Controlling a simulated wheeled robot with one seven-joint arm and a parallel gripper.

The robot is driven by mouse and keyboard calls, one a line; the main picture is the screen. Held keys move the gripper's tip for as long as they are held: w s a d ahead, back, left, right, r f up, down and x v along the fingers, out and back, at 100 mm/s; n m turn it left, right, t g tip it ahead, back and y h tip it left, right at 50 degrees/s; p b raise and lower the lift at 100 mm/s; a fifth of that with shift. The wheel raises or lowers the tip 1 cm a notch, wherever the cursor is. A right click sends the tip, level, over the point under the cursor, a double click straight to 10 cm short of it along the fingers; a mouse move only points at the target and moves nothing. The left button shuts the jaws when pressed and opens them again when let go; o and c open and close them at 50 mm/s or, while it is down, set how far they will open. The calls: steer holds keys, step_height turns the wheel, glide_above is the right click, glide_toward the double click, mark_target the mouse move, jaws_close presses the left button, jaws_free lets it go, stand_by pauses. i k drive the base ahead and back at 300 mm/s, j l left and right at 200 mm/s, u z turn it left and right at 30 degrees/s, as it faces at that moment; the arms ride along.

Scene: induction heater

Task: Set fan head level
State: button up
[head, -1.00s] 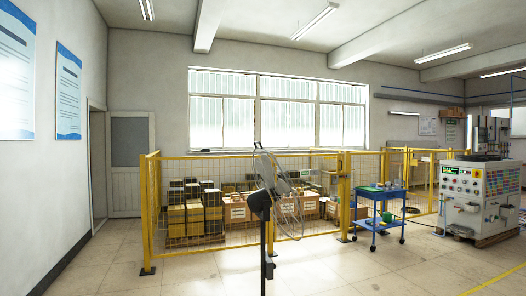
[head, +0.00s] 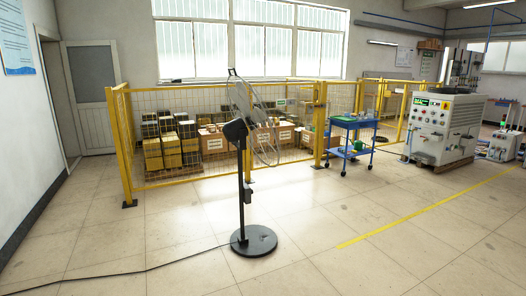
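A black pedestal fan stands upright on the tiled floor near the middle of the head view. Its fan head (head: 236,131) has a round wire cage (head: 262,125) seen nearly edge-on, facing right. The cage leans, with its top further left than its bottom, so the head looks tilted rather than level. A small handle shows at the top of the cage. The dark pole (head: 241,190) runs down to a round black base (head: 255,241). My gripper is not in view.
A black cable (head: 120,273) runs from the fan base to the left across the floor. A yellow mesh fence (head: 119,150) encloses stacked boxes behind the fan. A blue cart (head: 352,124) and a white machine (head: 443,127) stand to the right. Floor around the fan is clear.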

mark_target(231, 129)
steer(key=i+j+u, duration=0.2)
steer(key=i, duration=0.6)
steer(key=i+u, duration=0.2)
steer(key=i, duration=0.6)
steer(key=j, duration=0.05)
